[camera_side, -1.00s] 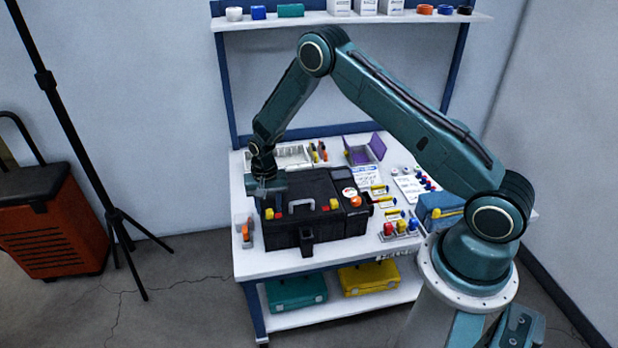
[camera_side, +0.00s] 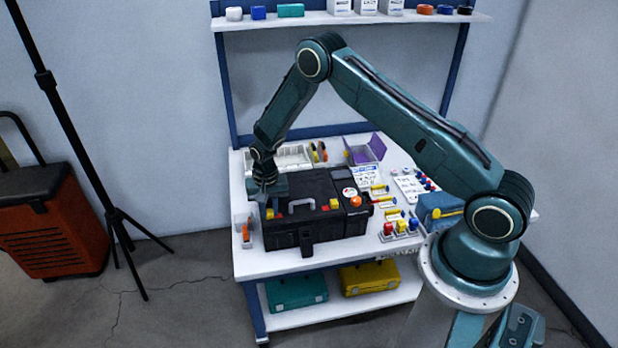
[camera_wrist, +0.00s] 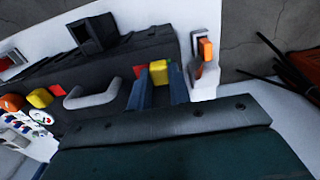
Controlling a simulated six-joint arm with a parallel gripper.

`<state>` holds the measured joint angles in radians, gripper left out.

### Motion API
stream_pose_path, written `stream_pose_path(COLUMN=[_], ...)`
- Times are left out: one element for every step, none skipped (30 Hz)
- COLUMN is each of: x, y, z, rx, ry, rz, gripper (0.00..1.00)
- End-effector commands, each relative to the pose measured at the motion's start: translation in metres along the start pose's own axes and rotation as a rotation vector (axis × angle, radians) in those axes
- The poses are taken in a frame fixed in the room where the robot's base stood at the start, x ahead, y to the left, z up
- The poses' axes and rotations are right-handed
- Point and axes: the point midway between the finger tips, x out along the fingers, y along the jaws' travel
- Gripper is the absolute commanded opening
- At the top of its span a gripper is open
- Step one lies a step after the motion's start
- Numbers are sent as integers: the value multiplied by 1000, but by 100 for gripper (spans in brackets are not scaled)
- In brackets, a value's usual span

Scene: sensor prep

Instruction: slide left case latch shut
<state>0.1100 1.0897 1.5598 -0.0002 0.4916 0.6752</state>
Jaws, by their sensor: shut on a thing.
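The black case (camera_side: 330,225) sits closed on the white table, with a grey handle (camera_side: 298,204) on top. Its left latch (camera_side: 270,214) is a small yellow block near the left end; in the wrist view the yellow latch (camera_wrist: 159,68) is between my fingertips, beside a red mark (camera_wrist: 140,71). My gripper (camera_wrist: 158,82) points down over this end and is shut on the left latch. The right latch (camera_side: 334,203) is also yellow, with red beside it. How far the left latch has slid is too small to tell.
A small holder with an orange item (camera_side: 245,231) stands left of the case. Yellow-handled tools (camera_side: 380,189) and a rack of coloured pieces (camera_side: 401,226) lie to the right. An open grey box with a purple lid (camera_side: 376,147) and a pale tray (camera_side: 291,155) are behind.

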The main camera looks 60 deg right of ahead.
Motion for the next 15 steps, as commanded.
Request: stream_pose_path(x=[0,0,-1,0,0,0,0,0,0,0,0,0,0,0,0], y=[4,7,12,15,18,21,23,24,25,26,26,26,26,27,27], z=[0,0,0,0,-1,0,0,0,0,0,0,0,0,0,0], rx=[2,2,3,3,3,2,2,2,1,1,2,2,2,3,3], ry=[-1,-1,-1,-1,-1,-1,-1,-1,-1,-1,-1,-1,-1,-2,-2], rz=[1,1,1,1,1,1,1,2,2,2,3,4,4,5,6], gripper=[0,0,0,0,0,0,0,0,0,0,0,0,0,0,0])
